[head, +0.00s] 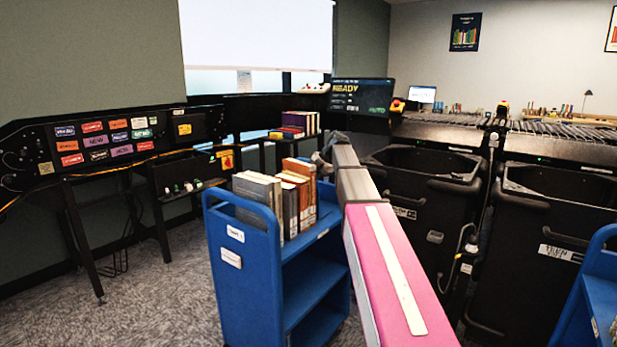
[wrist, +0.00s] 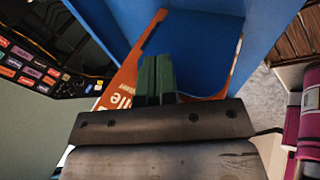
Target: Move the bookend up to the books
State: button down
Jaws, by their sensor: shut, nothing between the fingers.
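An orange piece with white lettering (wrist: 128,78), which looks like the bookend, shows in the wrist view against the blue cart. Its orange edge also shows right of my fingers; its middle is hidden behind them. My gripper (wrist: 156,72) has its green fingers together, with nothing held. The fingers overlap the orange piece in the picture; I cannot tell whether they touch it. In the head view, a row of upright books (head: 276,200) stands on the top shelf of the blue cart (head: 243,252). My arm reaches past the books' right side; the bookend does not show there.
More books (head: 295,124) stand on a shelf behind the cart. Black bins (head: 425,215) stand to the right of my arm. A black panel with colored labels (head: 105,140) is at left. Another blue cart (head: 590,295) is at lower right. Carpet at left is clear.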

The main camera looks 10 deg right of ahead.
jog(key=shift+w+a+f, duration=0.1)
jog(key=shift+f, duration=2.6)
jog(key=shift+w+a+f, duration=0.1)
jog(key=shift+f, duration=2.55)
jog(key=shift+f, duration=1.05)
jog(key=shift+r, duration=0.15)
jog(key=shift+s+a, duration=0.85)
jog(key=shift+s, duration=0.1)
jog(key=shift+w+d, duration=0.15)
jog(key=shift+w+d+r, duration=0.25)
jog(key=shift+w+d, duration=0.25)
jog(key=shift+w+d+r, duration=0.25)
jog(key=shift+w+d, duration=0.2)
jog(key=shift+w, duration=0.05)
